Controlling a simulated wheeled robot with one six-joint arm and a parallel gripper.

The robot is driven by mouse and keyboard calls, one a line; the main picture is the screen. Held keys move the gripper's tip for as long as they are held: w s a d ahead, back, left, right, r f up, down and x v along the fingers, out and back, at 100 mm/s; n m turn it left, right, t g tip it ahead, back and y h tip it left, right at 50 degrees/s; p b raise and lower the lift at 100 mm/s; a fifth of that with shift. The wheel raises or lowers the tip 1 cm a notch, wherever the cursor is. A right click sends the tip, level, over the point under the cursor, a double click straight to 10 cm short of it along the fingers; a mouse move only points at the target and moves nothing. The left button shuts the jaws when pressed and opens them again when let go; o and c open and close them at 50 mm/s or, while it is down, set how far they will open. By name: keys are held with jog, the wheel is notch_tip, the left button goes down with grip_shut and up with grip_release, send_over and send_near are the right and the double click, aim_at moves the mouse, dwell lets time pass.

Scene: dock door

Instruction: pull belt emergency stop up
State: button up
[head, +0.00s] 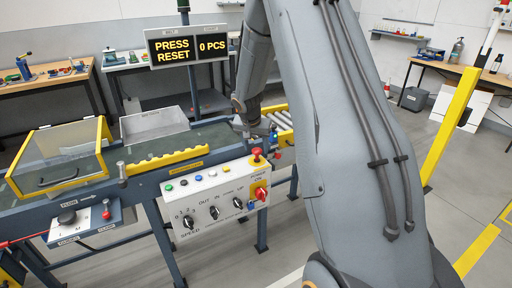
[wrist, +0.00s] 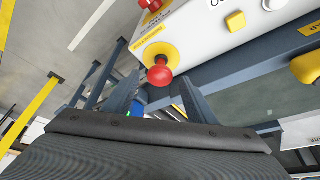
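The belt emergency stop is a red mushroom knob (head: 257,152) on a yellow base, at the top right edge of the white control box (head: 212,205). In the wrist view its red knob (wrist: 160,75) stands out from a round yellow plate, near the middle of the picture. Nothing holds it there. My gripper (head: 246,122) is behind and above the box in the head view, partly hidden by my arm. In the wrist view a wide dark part of my gripper (wrist: 160,142) fills the bottom, apart from the knob.
A red rotary switch (head: 261,193) sits on the box's front, below the knob. The conveyor (head: 210,138) runs behind the box, with a yellow toothed guard (head: 167,161) and a clear-lidded cover (head: 62,158). A display (head: 186,48) reads "PRESS RESET" and "0 PCS".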

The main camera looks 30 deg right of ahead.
jog(key=shift+r, duration=0.1)
jog(key=b+v, duration=0.1)
jog(key=v, duration=0.6)
jog(key=shift+r, duration=0.35)
jog(key=shift+s+a, duration=0.1)
jog(key=s+a+n+g+y, duration=0.1)
jog(key=s+a+n, duration=0.2)
jog(key=s, duration=0.7)
jog(key=s+a+f+n+g+y, duration=0.1)
jog(key=s+a+n, duration=0.1)
jog(key=s+a, duration=0.6)
jog(key=s+a+n+g+y, duration=0.1)
jog(key=s+a+n, duration=0.2)
jog(key=s, duration=0.9)
jog(key=a, duration=0.3)
jog(key=shift+f+n, duration=0.2)
jog(key=shift+n, duration=0.1)
